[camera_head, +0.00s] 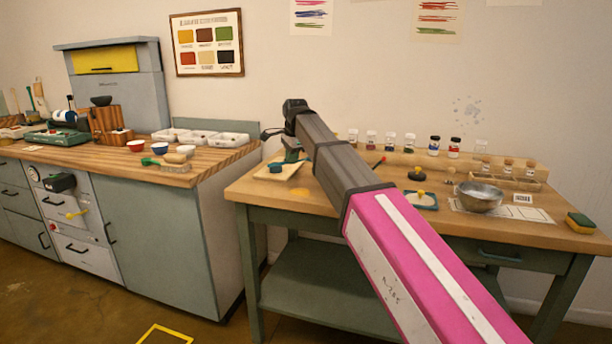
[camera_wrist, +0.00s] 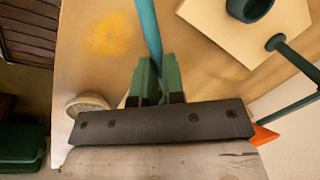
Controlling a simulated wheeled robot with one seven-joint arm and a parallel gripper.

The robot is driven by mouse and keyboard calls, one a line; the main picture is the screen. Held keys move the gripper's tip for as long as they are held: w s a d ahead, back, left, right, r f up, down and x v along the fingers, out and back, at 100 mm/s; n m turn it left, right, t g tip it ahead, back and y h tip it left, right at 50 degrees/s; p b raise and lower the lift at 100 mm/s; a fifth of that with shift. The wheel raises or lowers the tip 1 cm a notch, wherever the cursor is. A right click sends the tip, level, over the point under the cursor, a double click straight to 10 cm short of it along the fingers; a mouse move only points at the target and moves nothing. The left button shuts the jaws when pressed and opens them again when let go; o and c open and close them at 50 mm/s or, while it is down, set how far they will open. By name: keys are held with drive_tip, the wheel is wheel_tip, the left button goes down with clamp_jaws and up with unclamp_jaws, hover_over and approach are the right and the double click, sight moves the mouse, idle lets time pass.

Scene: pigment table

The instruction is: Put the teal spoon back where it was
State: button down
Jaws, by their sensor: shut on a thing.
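My gripper (camera_wrist: 150,75) is shut on a teal rod, which I take to be the handle of the teal spoon (camera_wrist: 149,30). It runs up out of the top of the wrist view, so its far end is hidden. In the head view my gripper (camera_head: 291,150) is small and partly behind my arm, over the left end of the right-hand table. A pale board (camera_wrist: 222,25) with a dark teal round piece (camera_wrist: 250,8) lies to the right of the spoon in the wrist view; the board also shows in the head view (camera_head: 291,172).
A yellow powder stain (camera_wrist: 108,35) is on the table (camera_head: 320,200). A pale round dish (camera_wrist: 88,104) is left of my gripper. A metal bowl (camera_head: 479,196), jars (camera_head: 434,146) and a sponge (camera_head: 580,222) stand farther right. A counter (camera_head: 200,165) with several bowls is at left.

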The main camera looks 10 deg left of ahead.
hover_over(305, 180)
drive_tip(key=f, duration=0.4)
drive_tip(key=shift+s+d+f, duration=0.15)
drive_tip(key=shift+s, duration=0.2)
drive_tip(key=shift+f, duration=2)
drive_tip(key=shift+f, duration=0.15)
drive_tip(key=c, duration=1.2)
unclamp_jaws()
drive_tip(key=r, duration=0.4)
drive_tip(key=s+d+r, duration=0.1)
drive_tip(key=r, duration=0.7)
drive_tip(key=shift+s+d, duration=0.3)
drive_tip(key=shift+s, duration=0.1)
